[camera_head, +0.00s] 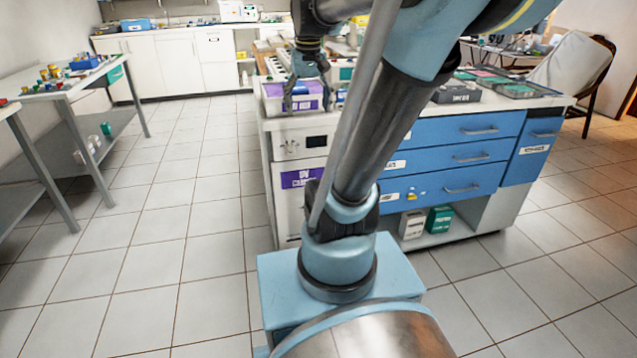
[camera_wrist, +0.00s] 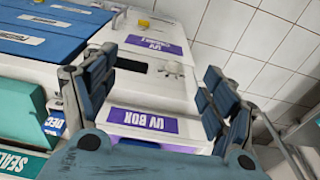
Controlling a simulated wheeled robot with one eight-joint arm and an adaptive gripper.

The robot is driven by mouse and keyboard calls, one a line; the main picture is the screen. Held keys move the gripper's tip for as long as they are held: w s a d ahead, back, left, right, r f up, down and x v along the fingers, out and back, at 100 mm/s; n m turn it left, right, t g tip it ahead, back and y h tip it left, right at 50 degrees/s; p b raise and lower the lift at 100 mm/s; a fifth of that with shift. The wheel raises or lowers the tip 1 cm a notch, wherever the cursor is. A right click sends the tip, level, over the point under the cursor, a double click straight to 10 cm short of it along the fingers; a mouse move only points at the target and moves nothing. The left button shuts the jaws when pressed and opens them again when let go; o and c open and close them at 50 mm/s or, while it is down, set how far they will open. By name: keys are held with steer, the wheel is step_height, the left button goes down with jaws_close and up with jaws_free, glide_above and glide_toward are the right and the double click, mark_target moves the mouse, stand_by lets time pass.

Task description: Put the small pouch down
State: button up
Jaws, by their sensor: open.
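My gripper (camera_head: 306,90) hangs over the front left corner of the blue-drawered counter, above a white box with a purple label, the UV box (camera_head: 292,97). In the wrist view my gripper (camera_wrist: 158,66) has its two fingers spread wide. The purple UV box label (camera_wrist: 142,120) shows between them, upside down. I see nothing held between the fingers. I cannot make out a small pouch in either view; the inside of the UV box is hidden.
A white cabinet with a purple label (camera_head: 300,178) forms the counter's left end. A sealer (camera_wrist: 18,163) stands beside the UV box. Dark trays (camera_head: 480,85) lie on the counter's right part. A metal side table (camera_head: 65,82) stands at left, with clear tiled floor between.

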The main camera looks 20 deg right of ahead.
steer(key=s+f+t, duration=0.1)
steer(key=s+f, duration=1.2)
steer(key=f, duration=0.4)
steer(key=shift+s+f, duration=0.3)
steer(key=shift+s, duration=0.05)
steer(key=shift+a, duration=0.1)
steer(key=shift+c, duration=0.3)
